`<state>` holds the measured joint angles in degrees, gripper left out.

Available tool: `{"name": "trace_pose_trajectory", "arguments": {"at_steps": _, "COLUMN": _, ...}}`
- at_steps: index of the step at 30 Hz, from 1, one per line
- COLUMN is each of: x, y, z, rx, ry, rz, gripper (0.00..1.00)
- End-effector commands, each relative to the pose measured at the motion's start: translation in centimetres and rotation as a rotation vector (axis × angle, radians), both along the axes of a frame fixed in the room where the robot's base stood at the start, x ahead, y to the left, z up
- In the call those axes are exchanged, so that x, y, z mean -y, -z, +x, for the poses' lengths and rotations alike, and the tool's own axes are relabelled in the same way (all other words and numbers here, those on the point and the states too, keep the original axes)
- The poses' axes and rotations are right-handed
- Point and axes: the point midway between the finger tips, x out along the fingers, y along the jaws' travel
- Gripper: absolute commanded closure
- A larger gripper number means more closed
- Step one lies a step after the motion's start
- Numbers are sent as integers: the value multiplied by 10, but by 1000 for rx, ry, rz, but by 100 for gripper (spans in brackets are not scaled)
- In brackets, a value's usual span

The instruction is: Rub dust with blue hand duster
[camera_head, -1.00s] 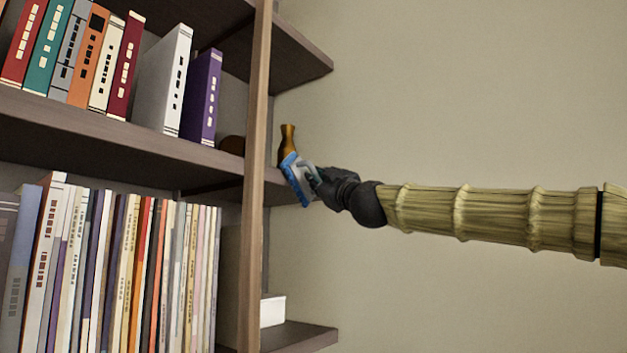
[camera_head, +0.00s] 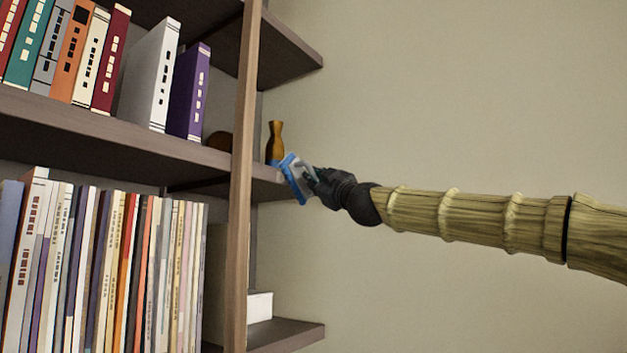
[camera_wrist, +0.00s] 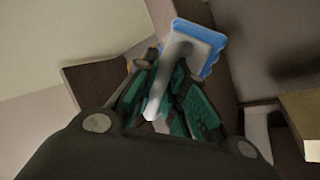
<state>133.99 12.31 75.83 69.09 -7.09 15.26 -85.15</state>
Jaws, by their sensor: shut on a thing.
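The blue hand duster (camera_head: 296,179) has a blue pad and a pale grey handle. My gripper (camera_head: 313,180) is shut on its handle. The duster is at the outer right end of the middle shelf (camera_head: 268,184), close to the shelf's edge; I cannot tell whether it touches. In the wrist view the duster (camera_wrist: 202,45) points away from me, with its handle (camera_wrist: 163,88) between the green-padded fingers (camera_wrist: 165,100). No dust can be made out in either view.
A brown-gold vase (camera_head: 275,142) stands on the middle shelf right behind the duster. A wooden upright post (camera_head: 242,180) is to the left, with books (camera_head: 100,270) beyond it. A white box (camera_head: 260,306) sits on the lower shelf. The wall at right is bare.

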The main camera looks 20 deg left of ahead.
Motion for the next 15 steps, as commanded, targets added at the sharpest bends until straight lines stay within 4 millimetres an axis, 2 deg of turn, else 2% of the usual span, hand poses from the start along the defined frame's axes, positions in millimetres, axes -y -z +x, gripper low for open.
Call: {"name": "trace_pose_trajectory", "arguments": {"at_steps": 15, "x": 7, "y": 0, "z": 30, "rx": -2, "ry": -1, "rz": 0, "gripper": 100}}
